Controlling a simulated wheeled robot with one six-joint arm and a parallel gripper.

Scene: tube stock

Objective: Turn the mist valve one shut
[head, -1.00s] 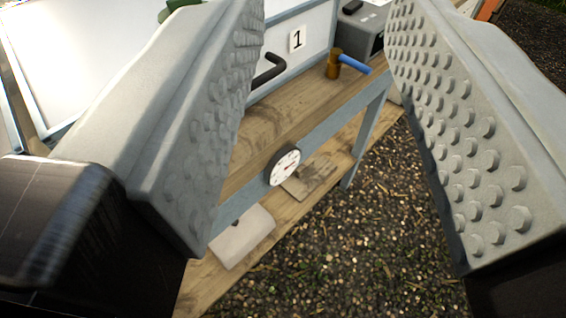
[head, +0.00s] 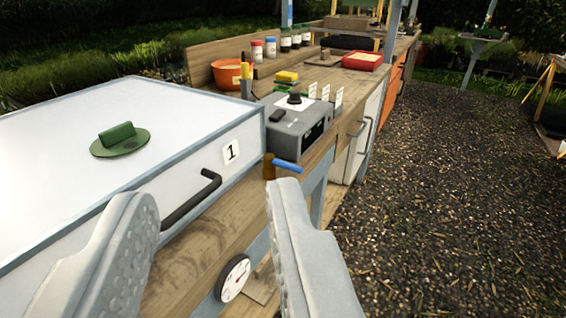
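The mist valve (head: 268,166) is a small brass body with a blue lever (head: 287,166). It stands at the front edge of the wooden bench, just right of the white box labelled 1. The lever points to the right, out past the bench edge. My gripper (head: 205,215) is open and empty, with a grey studded finger on each side of the view. The valve shows beyond the right finger's tip, apart from it. The lower part of the valve is partly hidden near that fingertip.
The white box (head: 190,140) has a black handle (head: 195,200) on its front and a green knob (head: 120,138) on top. A grey control box (head: 285,135) stands behind the valve. A dial gauge (head: 233,278) hangs on the bench front. Open gravel (head: 420,220) lies to the right.

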